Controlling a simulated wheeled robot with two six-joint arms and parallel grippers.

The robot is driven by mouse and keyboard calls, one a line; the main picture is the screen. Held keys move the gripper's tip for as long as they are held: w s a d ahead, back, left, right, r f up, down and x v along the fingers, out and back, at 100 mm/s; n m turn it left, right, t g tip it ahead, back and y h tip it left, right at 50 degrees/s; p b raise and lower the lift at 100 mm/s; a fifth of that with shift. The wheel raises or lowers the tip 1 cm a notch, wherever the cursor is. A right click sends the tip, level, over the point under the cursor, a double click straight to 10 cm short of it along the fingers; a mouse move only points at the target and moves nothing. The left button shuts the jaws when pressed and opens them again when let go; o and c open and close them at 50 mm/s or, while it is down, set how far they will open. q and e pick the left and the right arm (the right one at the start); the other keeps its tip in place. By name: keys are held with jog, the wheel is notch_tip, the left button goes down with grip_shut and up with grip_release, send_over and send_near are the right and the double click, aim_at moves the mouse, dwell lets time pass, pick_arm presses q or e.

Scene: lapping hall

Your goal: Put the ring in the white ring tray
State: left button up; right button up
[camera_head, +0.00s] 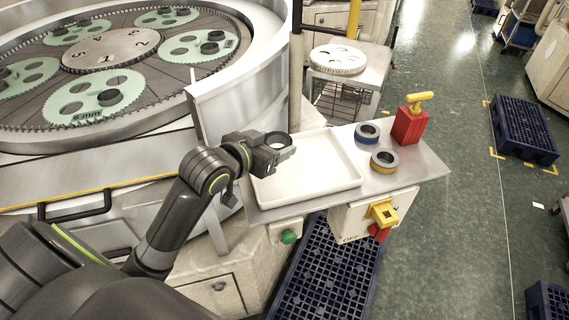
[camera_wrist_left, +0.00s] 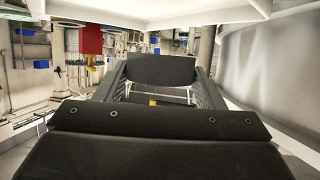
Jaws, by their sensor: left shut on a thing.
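My left gripper (camera_head: 282,150) is shut on a dark ring (camera_head: 278,138), over the back left part of the white ring tray (camera_head: 318,176). The tray is a shallow rectangle with a raised rim, and the part of its floor I can see is bare. The gripper covers its left corner. In the left wrist view the ring (camera_wrist_left: 162,68) shows as a dark grey block between the two fingers. I cannot tell the exact height of the ring over the tray. My right gripper is not in view.
On the metal shelf (camera_head: 418,166) right of the tray are a blue-banded ring (camera_head: 367,132), a yellow-banded ring (camera_head: 384,160) and a red can with a yellow top (camera_head: 408,124). A switch box (camera_head: 372,212) hangs at the front. The lapping machine (camera_head: 120,60) stands at the left.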

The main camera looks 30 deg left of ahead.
aim_at(274, 176)
pick_arm(q)
notch_tip(274, 176, down, 3)
jog(key=shift+d+f, duration=0.15)
jog(key=shift+f, duration=0.05)
notch_tip(274, 176, down, 3)
jog(key=shift+f, duration=0.25)
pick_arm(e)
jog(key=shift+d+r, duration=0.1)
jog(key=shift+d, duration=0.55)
pick_arm(q)
jog(key=shift+f, duration=0.2)
jog(key=o, duration=1.1)
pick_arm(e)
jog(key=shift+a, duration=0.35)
